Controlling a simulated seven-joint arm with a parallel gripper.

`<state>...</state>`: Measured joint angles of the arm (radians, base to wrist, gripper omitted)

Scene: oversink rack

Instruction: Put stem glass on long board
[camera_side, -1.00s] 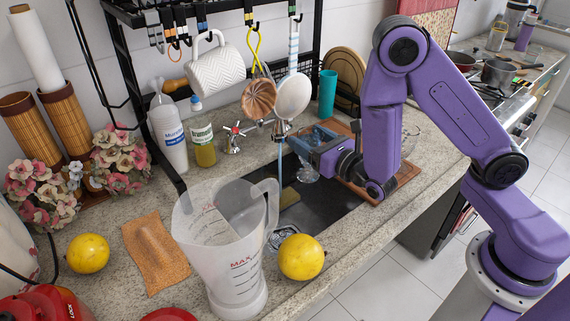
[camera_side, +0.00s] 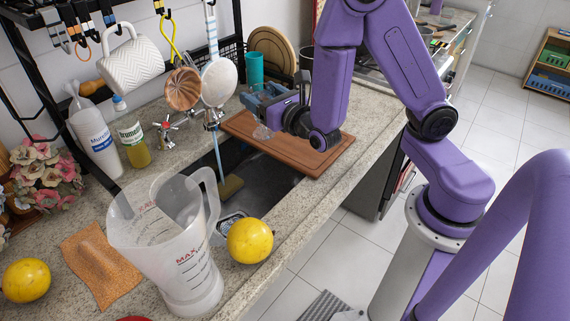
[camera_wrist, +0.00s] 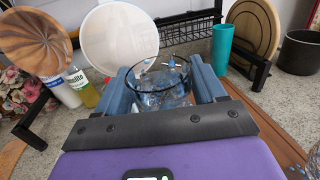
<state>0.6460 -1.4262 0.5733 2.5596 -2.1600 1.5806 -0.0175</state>
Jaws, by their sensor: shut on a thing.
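My gripper (camera_side: 268,102) is shut on the clear stem glass (camera_side: 263,132), over the back left part of the long board. In the wrist view the glass bowl (camera_wrist: 160,88) sits between the blue fingers, with its rim facing up. The long board (camera_side: 318,158) is a brown wooden slab lying across the sink. My wrist hides part of it. The stem and foot are mostly hidden, so I cannot tell whether the glass touches the board.
A teal cup (camera_side: 255,70), a round wooden board (camera_side: 275,52) and a dark pot (camera_wrist: 300,52) stand behind. A measuring jug (camera_side: 170,255) and a yellow fruit (camera_side: 250,240) stand in front.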

